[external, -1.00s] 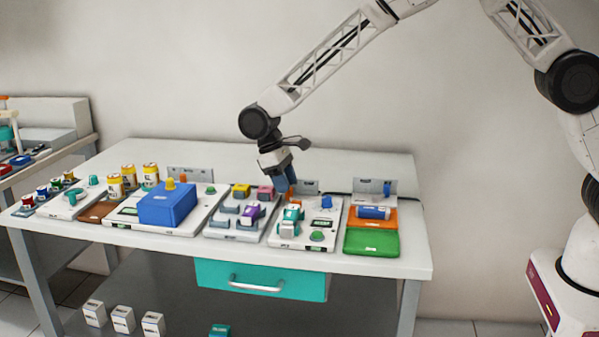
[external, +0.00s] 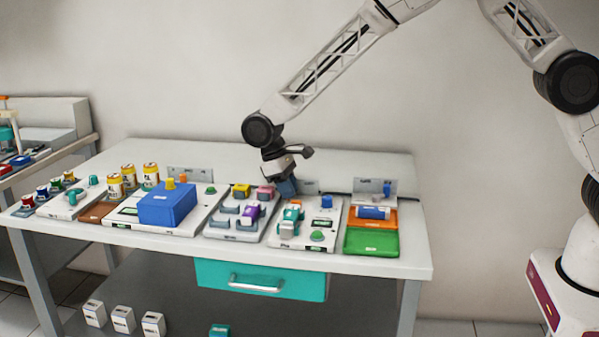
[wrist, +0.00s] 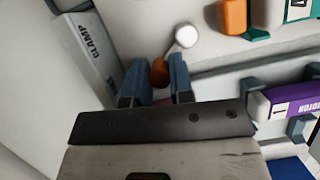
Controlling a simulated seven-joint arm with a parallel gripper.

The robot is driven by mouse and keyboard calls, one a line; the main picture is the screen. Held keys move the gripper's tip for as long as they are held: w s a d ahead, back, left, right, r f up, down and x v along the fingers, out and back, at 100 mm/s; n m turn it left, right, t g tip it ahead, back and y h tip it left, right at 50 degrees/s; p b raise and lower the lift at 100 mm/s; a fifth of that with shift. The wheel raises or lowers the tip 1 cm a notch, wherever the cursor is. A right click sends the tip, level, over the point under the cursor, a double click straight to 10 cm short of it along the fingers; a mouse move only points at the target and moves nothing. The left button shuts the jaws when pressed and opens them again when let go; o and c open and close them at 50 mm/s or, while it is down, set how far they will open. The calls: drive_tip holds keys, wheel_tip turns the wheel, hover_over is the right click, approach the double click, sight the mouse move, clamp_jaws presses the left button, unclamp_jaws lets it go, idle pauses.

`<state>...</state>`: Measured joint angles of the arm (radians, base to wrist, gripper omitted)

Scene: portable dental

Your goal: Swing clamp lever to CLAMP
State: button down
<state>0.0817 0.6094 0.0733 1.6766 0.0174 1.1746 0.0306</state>
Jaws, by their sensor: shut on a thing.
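The clamp lever's orange grip (wrist: 159,72) is between the two blue-grey fingers of my gripper (wrist: 157,78) in the wrist view, and the gripper is shut on it. A white round part (wrist: 186,36) shows just beyond the grip; how the two join is unclear. A plate marked CLAMP (wrist: 92,48) stands to the left of the fingers. In the external view my gripper (external: 288,188) is low at the back of the white station panel (external: 332,215), in front of a small upright plate (external: 309,186). The lever is hidden there.
A teal-and-white device with an orange part (external: 291,218) stands in front of my gripper. A blue knob (external: 326,202) is to its right. A purple-labelled item (wrist: 290,98) in a grey holder is close on the right in the wrist view.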

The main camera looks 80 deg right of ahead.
drive_tip(key=shift+s+m, duration=0.1)
drive_tip(key=shift+m, duration=0.2)
drive_tip(key=shift+s+d+m+y, duration=0.15)
drive_tip(key=shift+s+m+y, duration=0.1)
drive_tip(key=shift+m, duration=0.35)
drive_tip(key=shift+s+d+m+y, duration=0.15)
drive_tip(key=shift+m+y, duration=0.1)
drive_tip(key=shift+m, duration=0.35)
drive_tip(key=m, duration=0.1)
drive_tip(key=s+m+y, duration=0.1)
drive_tip(key=m, duration=0.1)
drive_tip(key=shift+s+d+t, duration=0.1)
drive_tip(key=shift+d+t, duration=0.1)
drive_tip(key=shift+t, duration=0.2)
drive_tip(key=m, duration=0.1)
drive_tip(key=s+m+t+y, duration=0.1)
drive_tip(key=m, duration=0.2)
drive_tip(key=shift+s+a+m, duration=0.1)
drive_tip(key=shift+s+m, duration=0.15)
drive_tip(key=shift+m, duration=0.15)
drive_tip(key=shift+s+a+m+t+y, duration=0.15)
drive_tip(key=shift+s+m+t+y, duration=0.2)
drive_tip(key=shift+m, duration=0.45)
drive_tip(key=shift+s+a+m+t+y, duration=0.15)
drive_tip(key=shift+m+t, duration=0.3)
drive_tip(key=shift+m, duration=0.35)
drive_tip(key=c, duration=1)
unclamp_jaws()
drive_tip(key=shift+d+r, duration=0.1)
